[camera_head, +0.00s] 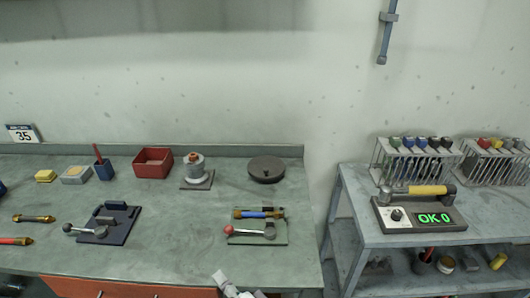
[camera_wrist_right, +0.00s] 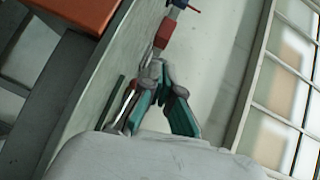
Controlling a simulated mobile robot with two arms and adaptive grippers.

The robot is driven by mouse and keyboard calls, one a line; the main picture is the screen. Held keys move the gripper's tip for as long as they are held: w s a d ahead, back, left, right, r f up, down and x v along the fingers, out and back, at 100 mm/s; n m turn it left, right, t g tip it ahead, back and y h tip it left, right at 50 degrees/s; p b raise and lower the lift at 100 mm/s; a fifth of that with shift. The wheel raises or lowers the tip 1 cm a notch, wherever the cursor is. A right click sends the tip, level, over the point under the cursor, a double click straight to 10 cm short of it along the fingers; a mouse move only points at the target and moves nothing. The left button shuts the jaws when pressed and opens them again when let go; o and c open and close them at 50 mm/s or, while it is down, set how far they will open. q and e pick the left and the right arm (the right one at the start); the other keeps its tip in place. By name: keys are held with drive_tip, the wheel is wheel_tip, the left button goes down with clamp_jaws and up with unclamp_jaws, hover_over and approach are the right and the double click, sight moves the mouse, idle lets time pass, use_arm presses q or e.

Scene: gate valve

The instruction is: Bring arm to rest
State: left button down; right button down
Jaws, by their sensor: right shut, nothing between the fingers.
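My right gripper (camera_head: 222,278) shows at the bottom edge of the head view, in front of the table, just below the green plate (camera_head: 277,236) and apart from it. Only its front end is in that view. In the right wrist view the gripper (camera_wrist_right: 154,68) has its teal and grey fingers drawn together at the tips, with nothing held between them. My left gripper is not in view.
The grey table (camera_head: 190,250) also bears a dark blue plate with a lever (camera_head: 118,222), a red bin (camera_head: 153,161), a grey cylinder on a base (camera_head: 195,169) and a dark disc (camera_head: 266,169).

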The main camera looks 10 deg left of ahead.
drive_tip(key=s+d+f+n+g+h, duration=0.3)
drive_tip(key=s+d+h, duration=0.15)
drive_tip(key=d, duration=0.75)
drive_tip(key=s+d+f+n+g+h, duration=0.2)
drive_tip(key=s+d+n+h, duration=0.3)
drive_tip(key=d, duration=0.7)
drive_tip(key=s+d+f+n+g+h, duration=0.1)
drive_tip(key=s+d+f+g+h, duration=0.35)
drive_tip(key=d, duration=0.75)
wheel_tip(320, 180, down, 24)
drive_tip(key=s+y, duration=0.2)
drive_tip(key=s, duration=0.1)
drive_tip(key=s+d+f, duration=0.2)
drive_tip(key=s+f, duration=1.3)
drive_tip(key=s, duration=0.1)
drive_tip(key=shift+s+d+f, duration=0.15)
drive_tip(key=shift+d+f, duration=0.2)
drive_tip(key=shift+f, duration=0.05)
